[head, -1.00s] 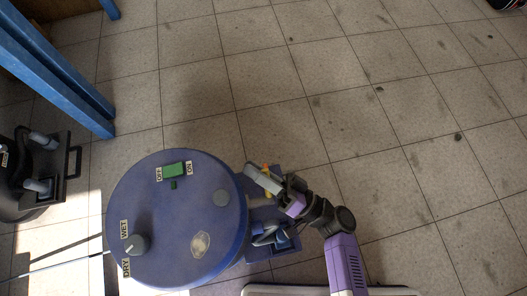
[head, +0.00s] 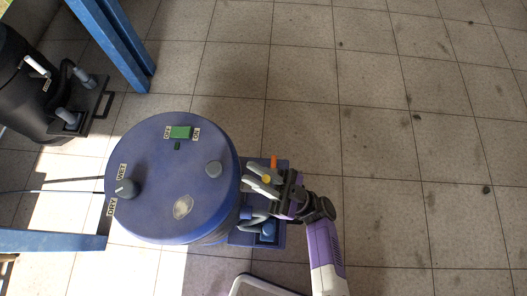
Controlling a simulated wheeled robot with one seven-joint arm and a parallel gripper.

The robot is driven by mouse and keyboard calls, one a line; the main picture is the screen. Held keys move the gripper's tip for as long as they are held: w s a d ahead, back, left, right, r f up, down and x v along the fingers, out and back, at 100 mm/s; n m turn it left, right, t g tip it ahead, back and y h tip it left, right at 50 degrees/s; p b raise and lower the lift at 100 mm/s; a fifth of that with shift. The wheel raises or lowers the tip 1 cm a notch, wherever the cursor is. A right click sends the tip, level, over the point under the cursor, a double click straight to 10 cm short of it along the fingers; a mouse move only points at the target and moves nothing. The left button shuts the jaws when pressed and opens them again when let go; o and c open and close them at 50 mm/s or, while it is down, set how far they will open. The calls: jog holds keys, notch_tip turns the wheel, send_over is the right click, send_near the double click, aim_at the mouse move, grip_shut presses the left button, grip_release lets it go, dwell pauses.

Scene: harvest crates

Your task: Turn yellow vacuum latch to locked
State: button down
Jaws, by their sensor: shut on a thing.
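A blue round vacuum (head: 165,215) stands upright on the floor left of centre, seen from above. The small yellow latch (head: 267,180) is at its right side, above the blue base shelf. My gripper (head: 258,179) reaches in from the right, with its two grey fingers on either side of the latch, shut on it. The fingers hide much of the latch, so I cannot tell its exact angle. A small orange piece (head: 274,161) shows just behind the gripper.
The lid has a green switch (head: 180,132) and a grey WET/DRY knob (head: 124,187). A black vacuum (head: 25,95) and blue metal legs (head: 115,45) stand at the left. A pale-rimmed object (head: 262,285) lies at the bottom.

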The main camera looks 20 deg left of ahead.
jog(key=shift+s+d+n+g, duration=0.1)
jog(key=shift+s+n+g, duration=0.15)
jog(key=shift+n+g, duration=0.75)
jog(key=shift+s, duration=0.1)
jog(key=c, duration=1.3)
grip_release()
jog(key=shift+c, duration=0.2)
jog(key=v, duration=0.7)
jog(key=shift+d+f, duration=0.25)
jog(key=shift+f, duration=0.1)
